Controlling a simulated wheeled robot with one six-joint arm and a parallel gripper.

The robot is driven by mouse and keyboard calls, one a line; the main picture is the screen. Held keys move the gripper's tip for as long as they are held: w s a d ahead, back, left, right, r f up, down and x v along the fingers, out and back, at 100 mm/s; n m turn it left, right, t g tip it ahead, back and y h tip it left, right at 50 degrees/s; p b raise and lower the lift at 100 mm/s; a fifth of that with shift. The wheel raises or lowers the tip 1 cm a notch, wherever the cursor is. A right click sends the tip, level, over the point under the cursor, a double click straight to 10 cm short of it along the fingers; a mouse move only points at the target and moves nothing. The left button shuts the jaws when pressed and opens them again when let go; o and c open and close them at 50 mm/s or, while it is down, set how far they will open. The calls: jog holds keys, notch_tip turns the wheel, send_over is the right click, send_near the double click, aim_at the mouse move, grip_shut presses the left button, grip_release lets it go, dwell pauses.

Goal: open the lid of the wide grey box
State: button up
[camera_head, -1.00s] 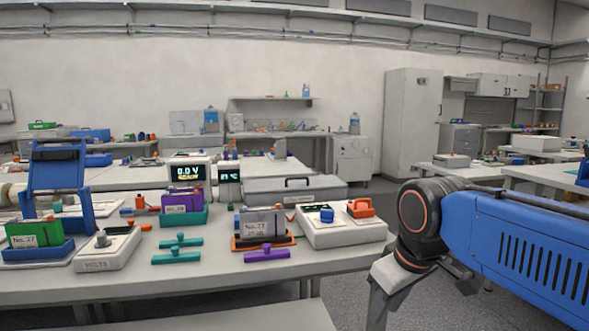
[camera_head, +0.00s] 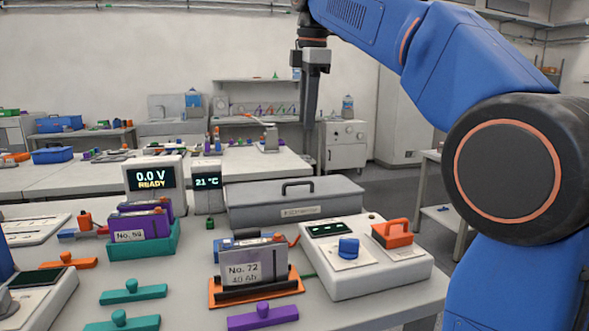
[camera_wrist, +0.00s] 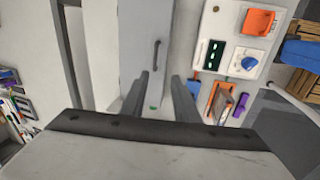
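The wide grey box (camera_head: 270,210) stands on the bench behind the white control unit. Its flat lid is shut, with a dark handle (camera_head: 297,187) on top and a label on its front. In the wrist view the box (camera_wrist: 128,40) runs along the top middle, and its handle (camera_wrist: 155,54) lies ahead of my fingertips. My gripper (camera_head: 309,126) hangs fingers-down, above the box in the head picture and apart from it. In the wrist view the two fingers of my gripper (camera_wrist: 161,76) are spread with nothing between them.
Right in front of the box is a white unit (camera_head: 385,272) with a blue knob and an orange handle. A battery in an orange holder (camera_head: 255,292) stands in front. Left of the box are two displays (camera_head: 152,178) and a green tray (camera_head: 135,245). A small green piece (camera_head: 210,222) lies beside it.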

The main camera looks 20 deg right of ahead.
jog(key=w, duration=0.1)
send_over(300, 195)
notch_tip(300, 195, down, 16)
jog(key=shift+w+f, duration=0.15)
jog(key=shift+f, duration=0.05)
dwell(0.3)
grip_shut()
